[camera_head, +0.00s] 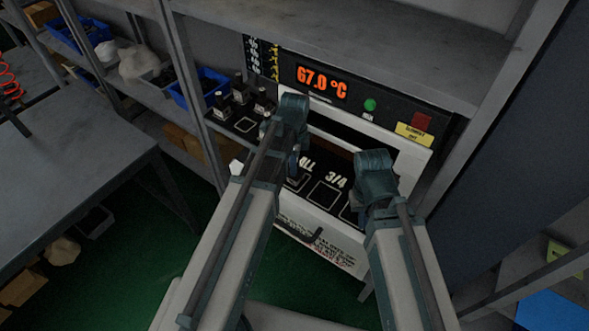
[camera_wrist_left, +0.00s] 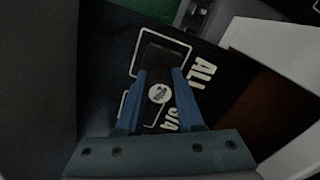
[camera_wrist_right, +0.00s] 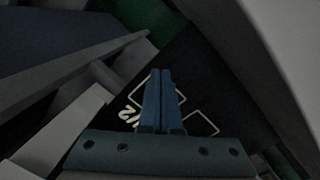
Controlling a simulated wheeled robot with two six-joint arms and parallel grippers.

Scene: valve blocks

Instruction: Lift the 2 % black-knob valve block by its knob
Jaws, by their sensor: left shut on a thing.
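My left gripper (camera_wrist_left: 158,77) is shut on a dark knob whose top bears a small round white label (camera_wrist_left: 159,94); the marking is too small to read. A dark block end (camera_wrist_left: 165,55) shows just past the fingertips, over the black panel (camera_wrist_left: 105,60) with white outlined squares. In the head view the left gripper (camera_head: 297,170) is over this panel (camera_head: 306,205), in front of the heated cabinet; its held thing is mostly hidden. My right gripper (camera_wrist_right: 163,75) is shut and empty over the panel's right part, near a "1/2" marking.
The cabinet (camera_head: 375,105) reads 67.0 °C, with a green button (camera_head: 370,105) and a red square (camera_head: 422,121). Several valve blocks (camera_head: 241,93) stand on the left shelf beside a black mat (camera_head: 235,124). A shelf post (camera_head: 480,140) bounds the right side. A grey table (camera_head: 70,160) is at left.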

